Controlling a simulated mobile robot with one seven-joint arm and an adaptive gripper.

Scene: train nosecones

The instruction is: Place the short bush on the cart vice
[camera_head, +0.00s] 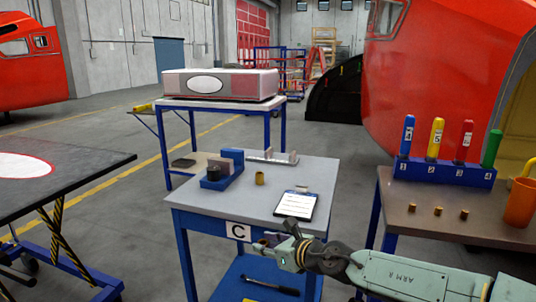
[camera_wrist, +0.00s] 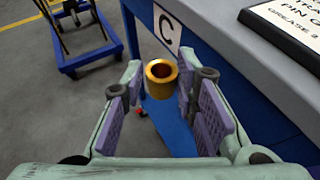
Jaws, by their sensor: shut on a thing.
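My gripper (camera_wrist: 160,80) is shut on a brass bush (camera_wrist: 161,72), held between the fingertips with its open bore showing. In the head view my gripper (camera_head: 270,241) is at the front edge of the cart (camera_head: 190,207) marked C, beside its label; I cannot make out the held bush there. A blue vice (camera_head: 222,181) with grey-brown jaw plates stands at the left of the cart top, away from my gripper. Another brass bush (camera_head: 259,178) stands upright on the cart top, right of the vice. I cannot tell from its look whether the held bush is the short one.
A clipboard (camera_head: 297,205) lies near the cart's front right. A grey fixture (camera_head: 272,156) is at its far edge. The right bench (camera_head: 400,221) holds 3 small brass bushes, a blue rack (camera_head: 440,172) of coloured handles and an orange cup (camera_head: 520,204). The cart's front middle is clear.

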